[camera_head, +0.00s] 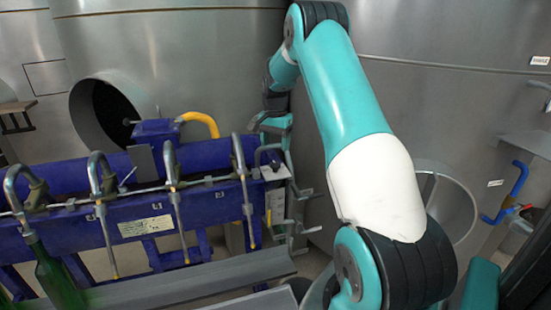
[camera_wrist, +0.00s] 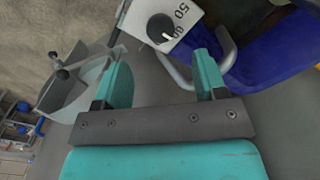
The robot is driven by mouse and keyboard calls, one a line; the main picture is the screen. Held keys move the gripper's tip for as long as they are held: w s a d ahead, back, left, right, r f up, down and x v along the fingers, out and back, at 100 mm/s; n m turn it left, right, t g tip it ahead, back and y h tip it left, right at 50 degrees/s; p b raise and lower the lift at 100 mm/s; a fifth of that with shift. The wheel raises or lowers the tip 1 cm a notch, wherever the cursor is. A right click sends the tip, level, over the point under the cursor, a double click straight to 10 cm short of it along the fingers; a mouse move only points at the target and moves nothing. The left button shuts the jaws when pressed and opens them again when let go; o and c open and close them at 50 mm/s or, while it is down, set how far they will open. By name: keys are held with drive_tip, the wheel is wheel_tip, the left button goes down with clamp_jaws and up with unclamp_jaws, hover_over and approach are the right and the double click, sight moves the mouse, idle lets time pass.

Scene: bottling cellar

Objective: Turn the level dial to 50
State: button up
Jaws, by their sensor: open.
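The level dial (camera_wrist: 161,27) is a round black knob on a white panel (camera_wrist: 138,17), near the top of the wrist view. A pale pointer mark shows at its lower right edge. The printed "50" lies to its upper right, and another number, hard to read, lies right of the knob. The pointer is turned away from the "50". My gripper (camera_wrist: 161,62) is open and empty, its two teal fingers spread below the knob in the picture and apart from it.
The blue bottle filler (camera_head: 130,222) with several bent metal spouts stands at left, a green bottle (camera_head: 57,280) under one spout. Large steel tanks (camera_head: 200,60) stand behind. A grey bent rail (camera_wrist: 178,72) and a blue body (camera_wrist: 270,60) lie close right of the gripper.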

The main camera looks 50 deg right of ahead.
sight(275, 163)
wheel_tip(275, 163, down, 8)
drive_tip(key=shift+r+p, duration=0.25)
drive_tip(key=shift+p, duration=0.6)
drive_tip(key=c, duration=0.9)
